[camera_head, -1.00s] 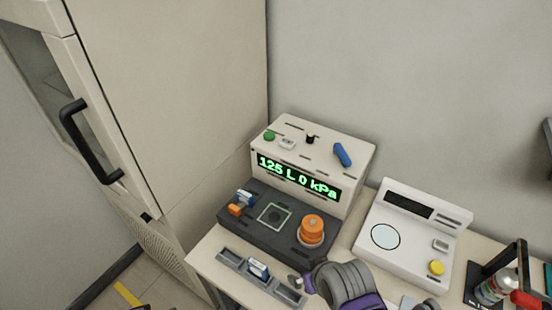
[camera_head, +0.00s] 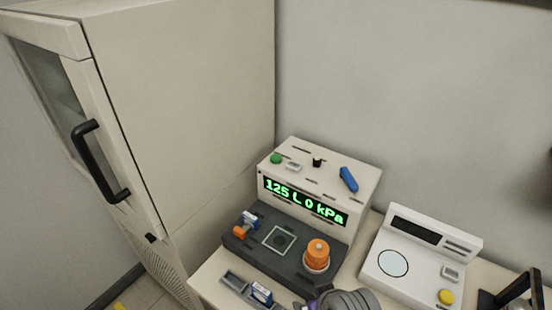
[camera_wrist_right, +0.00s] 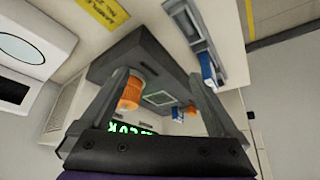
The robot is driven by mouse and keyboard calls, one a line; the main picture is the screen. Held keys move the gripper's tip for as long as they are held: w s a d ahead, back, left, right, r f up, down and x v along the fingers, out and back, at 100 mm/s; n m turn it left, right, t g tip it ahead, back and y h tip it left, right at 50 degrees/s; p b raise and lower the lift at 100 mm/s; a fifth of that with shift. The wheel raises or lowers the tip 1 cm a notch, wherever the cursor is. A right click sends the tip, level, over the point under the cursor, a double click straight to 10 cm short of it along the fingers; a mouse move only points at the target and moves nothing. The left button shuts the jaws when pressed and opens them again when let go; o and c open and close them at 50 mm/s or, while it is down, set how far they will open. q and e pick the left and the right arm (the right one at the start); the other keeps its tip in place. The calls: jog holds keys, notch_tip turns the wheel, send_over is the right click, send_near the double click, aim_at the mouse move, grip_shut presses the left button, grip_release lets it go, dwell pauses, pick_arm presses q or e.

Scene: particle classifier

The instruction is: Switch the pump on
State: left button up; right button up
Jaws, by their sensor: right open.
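The pump unit (camera_head: 310,190) is a cream box with a dark base, against the wall beside the tall cabinet. Its green display (camera_head: 305,202) reads "125 L 0 kPa". On its top are a green button (camera_head: 276,158), a small white switch (camera_head: 293,167), a black knob (camera_head: 317,162) and a blue lever (camera_head: 348,179). My right arm shows at the bottom edge in the head view, in front of the base. In the right wrist view my right gripper (camera_wrist_right: 160,82) is open and empty, its fingers apart in front of the base. My left gripper is out of view.
An orange cylinder (camera_head: 317,254) and a square plate (camera_head: 280,240) sit on the dark base (camera_head: 262,228). A blue-and-white piece lies in a grey tray (camera_head: 233,280) in front. A white instrument (camera_head: 434,235) stands to the right, a tall cabinet (camera_head: 190,110) to the left.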

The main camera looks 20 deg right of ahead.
grip_shut()
dwell(1.5)
